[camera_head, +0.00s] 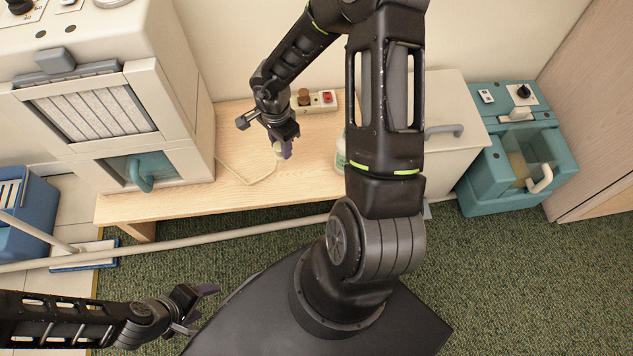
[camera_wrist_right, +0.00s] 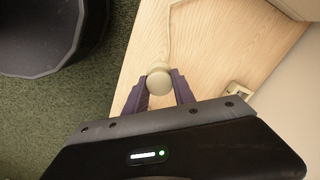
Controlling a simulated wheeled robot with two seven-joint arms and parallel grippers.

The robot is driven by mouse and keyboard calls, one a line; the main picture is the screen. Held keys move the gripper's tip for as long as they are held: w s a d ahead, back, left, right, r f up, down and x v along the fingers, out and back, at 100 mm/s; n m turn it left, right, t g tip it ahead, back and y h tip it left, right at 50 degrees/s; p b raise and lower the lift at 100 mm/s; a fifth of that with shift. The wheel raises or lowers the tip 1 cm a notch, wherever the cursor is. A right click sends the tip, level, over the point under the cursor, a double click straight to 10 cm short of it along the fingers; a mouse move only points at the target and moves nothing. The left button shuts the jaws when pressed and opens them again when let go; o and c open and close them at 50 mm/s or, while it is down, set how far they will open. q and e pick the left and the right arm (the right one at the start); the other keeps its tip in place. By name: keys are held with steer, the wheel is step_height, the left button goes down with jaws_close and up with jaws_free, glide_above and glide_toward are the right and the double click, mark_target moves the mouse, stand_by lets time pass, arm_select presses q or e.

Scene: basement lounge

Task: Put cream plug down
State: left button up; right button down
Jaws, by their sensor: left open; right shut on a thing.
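The cream plug (camera_head: 278,149) is between the fingers of my right gripper (camera_head: 286,149), over the wooden bench (camera_head: 205,204). In the right wrist view the plug's round end (camera_wrist_right: 158,82) shows between the two purple fingers, which are shut on it. Its cream cord (camera_head: 248,182) runs across the bench to the left. I cannot tell whether the plug touches the bench. My left gripper (camera_head: 202,307) is open and empty, low over the green carpet at the left.
A power strip (camera_head: 315,107) with a brown plug and a red switch lies at the bench's back. A bottle (camera_head: 340,158) is partly hidden behind my right arm. A white cabinet machine (camera_head: 178,110) stands left; a teal machine (camera_head: 478,181) stands right. A pale pole (camera_head: 185,240) crosses in front.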

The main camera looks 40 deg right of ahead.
mark_target(284, 161)
steer(key=shift+s+a, duration=0.35)
steer(key=shift+s, duration=0.3)
arm_select(q)
steer(key=shift+s+a, duration=0.2)
steer(key=shift+s, duration=0.05)
arm_select(e)
steer(key=shift+f, duration=0.1)
arm_select(q)
steer(key=shift+f+b, duration=1.55)
steer(key=shift+f, duration=0.05)
arm_select(e)
steer(key=shift+f, duration=3.1)
steer(key=shift+f+b, duration=1)
steer(key=shift+f, duration=1)
arm_select(q)
steer(key=shift+f, duration=0.95)
arm_select(e)
steer(key=shift+r, duration=0.1)
